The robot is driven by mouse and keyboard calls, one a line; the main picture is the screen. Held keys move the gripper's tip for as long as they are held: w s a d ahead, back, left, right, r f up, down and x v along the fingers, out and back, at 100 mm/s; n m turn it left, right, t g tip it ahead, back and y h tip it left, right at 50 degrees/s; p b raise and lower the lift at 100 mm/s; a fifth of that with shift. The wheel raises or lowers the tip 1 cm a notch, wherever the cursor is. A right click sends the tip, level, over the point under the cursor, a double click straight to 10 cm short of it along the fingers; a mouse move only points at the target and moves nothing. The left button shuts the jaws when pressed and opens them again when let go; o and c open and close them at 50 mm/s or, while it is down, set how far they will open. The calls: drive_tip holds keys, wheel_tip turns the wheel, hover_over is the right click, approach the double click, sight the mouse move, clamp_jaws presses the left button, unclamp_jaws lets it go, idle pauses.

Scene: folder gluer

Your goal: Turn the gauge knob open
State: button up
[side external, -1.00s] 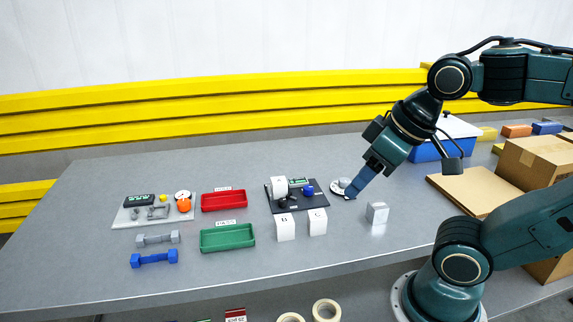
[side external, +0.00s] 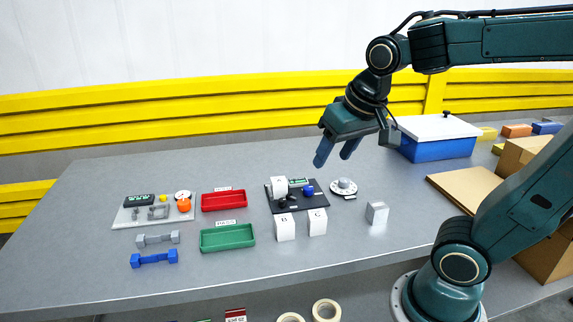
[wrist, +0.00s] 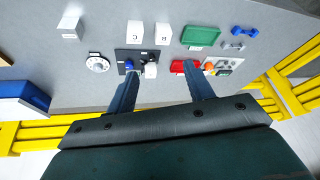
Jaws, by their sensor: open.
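A round pale dial with a raised centre knob (side external: 343,186) lies on the bench. It also shows in the wrist view (wrist: 98,63), with marks around its rim. Left of it in the side view is a dark plate (side external: 310,207) with a white block, a small green part and a blue knob (side external: 308,190). I cannot tell for certain which knob is the gauge knob. My gripper (side external: 332,161) is open and empty, above the bench over the back of the dark plate, touching nothing. Its two blue fingers are spread apart in the wrist view (wrist: 161,73).
White blocks B (side external: 285,228) and C (side external: 317,223) stand before the plate. A silver block (side external: 377,214) stands to the right. Red (side external: 223,201) and green (side external: 228,237) trays, dumbbells and an instrument board lie left. A blue box (side external: 440,147) stands back right.

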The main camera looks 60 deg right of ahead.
drive_tip(key=w+d+f+m+g+h, duration=0.2)
drive_tip(key=w+d+f+m, duration=0.2)
drive_tip(key=w+d+m, duration=0.5)
drive_tip(key=m+g+h, duration=0.1)
drive_tip(key=m+g, duration=0.1)
drive_tip(key=m, duration=0.2)
approach(308, 188)
drive_tip(key=v, duration=0.6)
drive_tip(key=shift+w+d+f+g, duration=0.25)
drive_tip(key=shift+w+f+g, duration=0.05)
drive_tip(key=shift+w+f, duration=0.15)
drive_tip(key=shift+f, duration=0.1)
drive_tip(key=x, duration=1.3)
drive_tip(key=shift+d+f, duration=0.15)
drive_tip(key=shift+f, duration=0.1)
drive_tip(key=c, duration=1)
